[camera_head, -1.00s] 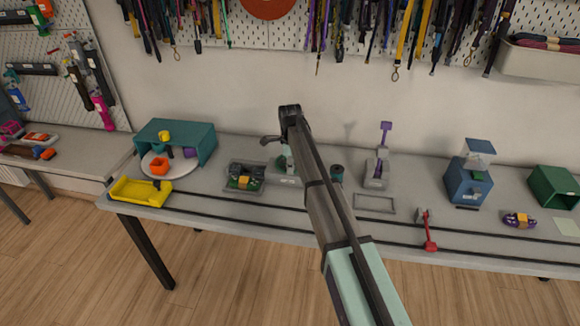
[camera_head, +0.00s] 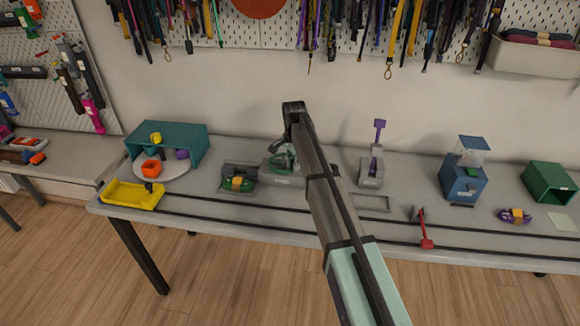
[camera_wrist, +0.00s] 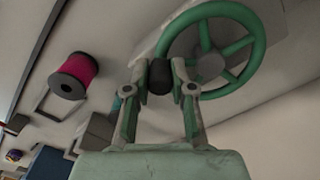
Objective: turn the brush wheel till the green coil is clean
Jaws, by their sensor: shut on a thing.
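The green spoked brush wheel (camera_wrist: 212,52) fills the top of the wrist view. My gripper (camera_wrist: 160,76) is shut on its dark handle knob (camera_wrist: 160,80) at the near rim. In the head view the wheel (camera_head: 284,160) shows on its grey base, partly behind my arm. A green coil with an orange band (camera_head: 238,184) sits in a dark grey holder (camera_head: 226,171) left of the wheel. How clean it is cannot be told at this size.
A teal shelter (camera_head: 180,130) with a round plate and a yellow tray (camera_head: 131,195) stand at the left. Right of my arm are a grey stand with a purple lever (camera_head: 373,165), a red lever (camera_head: 424,230) and a blue machine (camera_head: 463,180). A magenta spool (camera_wrist: 73,76) is near the wheel.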

